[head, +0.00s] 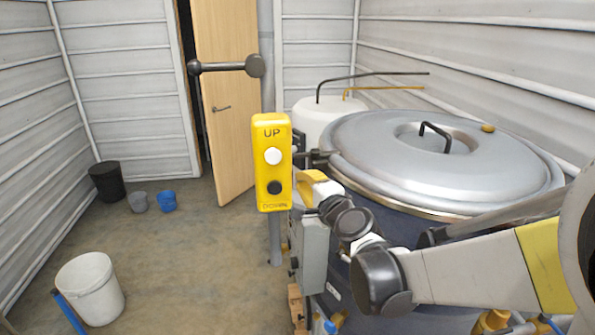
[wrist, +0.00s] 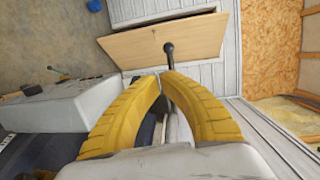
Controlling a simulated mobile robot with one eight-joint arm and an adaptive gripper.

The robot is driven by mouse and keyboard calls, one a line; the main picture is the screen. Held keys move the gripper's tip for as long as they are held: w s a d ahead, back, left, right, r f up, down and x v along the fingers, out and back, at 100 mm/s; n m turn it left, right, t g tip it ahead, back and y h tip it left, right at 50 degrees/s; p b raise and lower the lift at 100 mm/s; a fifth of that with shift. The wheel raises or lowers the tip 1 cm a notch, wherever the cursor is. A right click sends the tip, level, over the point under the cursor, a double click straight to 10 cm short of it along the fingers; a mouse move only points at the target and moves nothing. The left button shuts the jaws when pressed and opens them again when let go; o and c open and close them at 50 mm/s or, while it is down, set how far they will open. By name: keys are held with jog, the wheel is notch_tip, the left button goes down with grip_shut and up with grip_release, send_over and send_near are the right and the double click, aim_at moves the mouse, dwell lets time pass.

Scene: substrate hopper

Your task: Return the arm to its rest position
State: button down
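My arm reaches in from the right in the head view, past the front of the large vat. My gripper (head: 313,188) has yellow fingers beside the yellow UP/DOWN control box (head: 272,165), partly behind it. In the wrist view my gripper (wrist: 161,76) shows both ribbed fingers curving inward, with their tips meeting or nearly so. I see nothing clearly held between them. A dark rod with a round knob (wrist: 168,47) shows just beyond the tips; I cannot tell whether they touch it.
The silver-lidded vat (head: 375,155) fills the right side, close to my arm. A grey post (head: 275,235) stands below the control box. A wooden door (head: 225,130) is ajar behind. A white bucket (head: 90,288) stands at lower left; the left floor is mostly clear.

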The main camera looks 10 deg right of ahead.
jog(key=s+f+n+g+b, duration=0.3)
jog(key=s+f+n, duration=0.2)
jog(key=s, duration=0.4)
jog(key=s+f+n+g+b, duration=0.25)
jog(key=s+f+n, duration=0.2)
jog(key=s, duration=0.35)
jog(key=s+d+f+n+g+h+b, duration=0.1)
jog(key=s+d+f+n+g+h, duration=0.1)
jog(key=s, duration=0.4)
jog(key=s+d+f+n+g+h+b, duration=0.1)
jog(key=s+d+f+n+b, duration=0.1)
jog(key=s+d+f+n, duration=0.2)
jog(key=s+d+f, duration=0.1)
jog(key=s+f, duration=0.1)
jog(key=s, duration=0.1)
jog(key=shift+g+h+b, duration=0.3)
jog(key=shift+g+h, duration=0.05)
jog(key=shift+h, duration=0.05)
jog(key=shift+f, duration=0.1)
